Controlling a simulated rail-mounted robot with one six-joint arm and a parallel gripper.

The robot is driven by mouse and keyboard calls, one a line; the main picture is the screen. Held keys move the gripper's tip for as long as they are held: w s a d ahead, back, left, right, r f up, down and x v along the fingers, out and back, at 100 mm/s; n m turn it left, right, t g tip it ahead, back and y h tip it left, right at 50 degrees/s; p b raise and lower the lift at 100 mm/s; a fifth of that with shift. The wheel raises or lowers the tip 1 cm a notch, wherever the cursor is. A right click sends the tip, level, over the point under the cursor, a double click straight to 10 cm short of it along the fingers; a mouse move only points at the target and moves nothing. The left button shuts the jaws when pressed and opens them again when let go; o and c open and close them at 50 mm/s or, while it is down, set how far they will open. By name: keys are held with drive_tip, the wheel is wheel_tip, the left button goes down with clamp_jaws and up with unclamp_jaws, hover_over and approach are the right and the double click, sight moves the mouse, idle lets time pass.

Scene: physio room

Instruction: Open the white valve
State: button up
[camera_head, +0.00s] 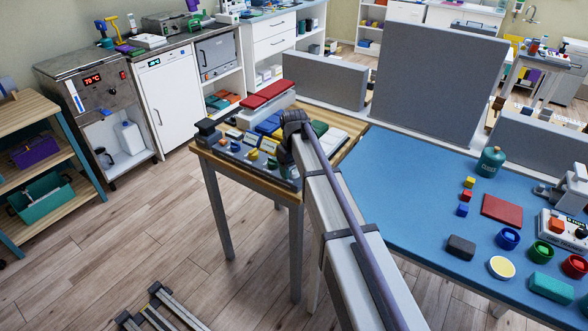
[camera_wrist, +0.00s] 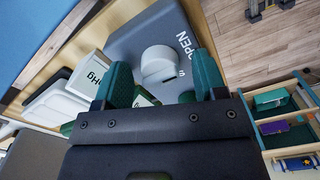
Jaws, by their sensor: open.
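The white valve (camera_wrist: 158,62) is a round knob with a raised grip bar, set on a grey panel (camera_wrist: 127,42) in the wrist view. The word OPEN is printed on the panel beside it, and a second label is mostly hidden by a finger. My gripper (camera_wrist: 162,78) is open, with its green fingers on either side of the knob. Gaps show between knob and fingers; depth is hard to judge. In the head view my arm's end is over the right side of the small wooden table (camera_head: 297,194), and the fingers are hidden.
White boxes (camera_wrist: 45,105), one marked "Hg", lie close left of the fingers in the wrist view. In the head view, several coloured knobs and blocks crowd the wooden table. A blue treatment table (camera_head: 400,180) with small objects stands to the right. A shelf (camera_head: 45,150) stands far left.

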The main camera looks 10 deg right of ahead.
sight(294, 168)
wheel_tip(294, 168, up, 11)
drive_tip(key=p, duration=1)
drive_tip(key=shift+p, duration=0.35)
drive_tip(key=shift+f, duration=0.1)
drive_tip(key=s+m, duration=0.4)
drive_tip(key=s, duration=2.3)
drive_tip(key=shift+s, duration=0.15)
